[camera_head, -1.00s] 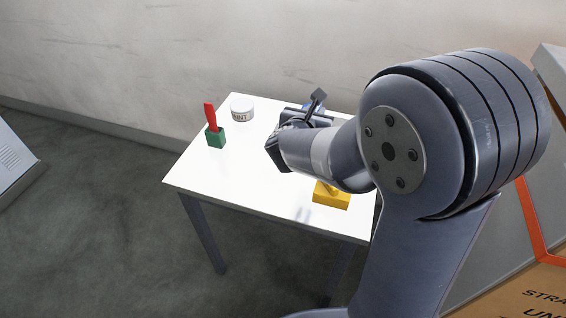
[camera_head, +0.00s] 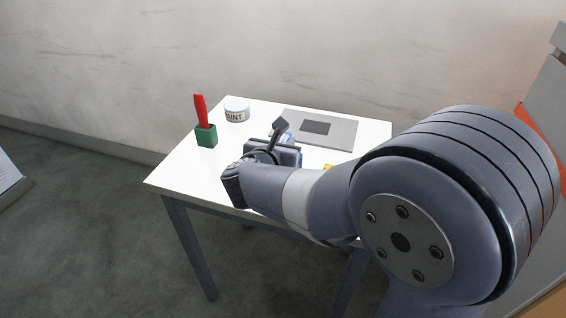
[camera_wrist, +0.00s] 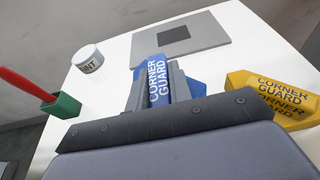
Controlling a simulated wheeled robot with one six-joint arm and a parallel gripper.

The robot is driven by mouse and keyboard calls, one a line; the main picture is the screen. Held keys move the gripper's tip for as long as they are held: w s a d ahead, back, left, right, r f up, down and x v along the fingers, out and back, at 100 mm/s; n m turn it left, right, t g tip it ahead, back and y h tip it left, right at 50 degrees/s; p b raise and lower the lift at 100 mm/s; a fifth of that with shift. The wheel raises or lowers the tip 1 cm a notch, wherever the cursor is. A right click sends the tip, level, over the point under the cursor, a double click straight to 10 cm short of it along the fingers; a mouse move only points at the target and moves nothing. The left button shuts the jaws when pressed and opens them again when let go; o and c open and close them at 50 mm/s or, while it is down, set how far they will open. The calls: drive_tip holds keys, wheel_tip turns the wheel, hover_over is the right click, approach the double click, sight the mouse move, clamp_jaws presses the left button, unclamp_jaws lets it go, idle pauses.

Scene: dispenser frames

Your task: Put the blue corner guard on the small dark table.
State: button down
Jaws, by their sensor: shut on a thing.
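The blue corner guard (camera_wrist: 158,78), with white lettering, is between the fingers of my gripper (camera_wrist: 155,92) in the wrist view. My gripper is shut on it. I cannot tell how high the guard is above the top. No small table with a dark top is in view.
A grey plate with a dark square (camera_head: 340,131) lies at the table's back right. A white paint tub (camera_head: 237,113) and a green block holding a red stick (camera_head: 206,136) stand at the left. A yellow corner guard (camera_wrist: 275,98) is at the right, mostly hidden behind my arm in the head view.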

drive_tip(key=shift+f+b, duration=0.55)
drive_tip(key=shift+f, duration=2.15)
drive_tip(key=shift+f, duration=0.2)
drive_tip(key=c, duration=1.3)
unclamp_jaws()
drive_tip(key=shift+r, duration=0.1)
drive_tip(key=shift+r, duration=0.2)
drive_tip(key=v, duration=1.2)
drive_tip(key=shift+p, duration=0.45)
drive_tip(key=shift+d, duration=0.1)
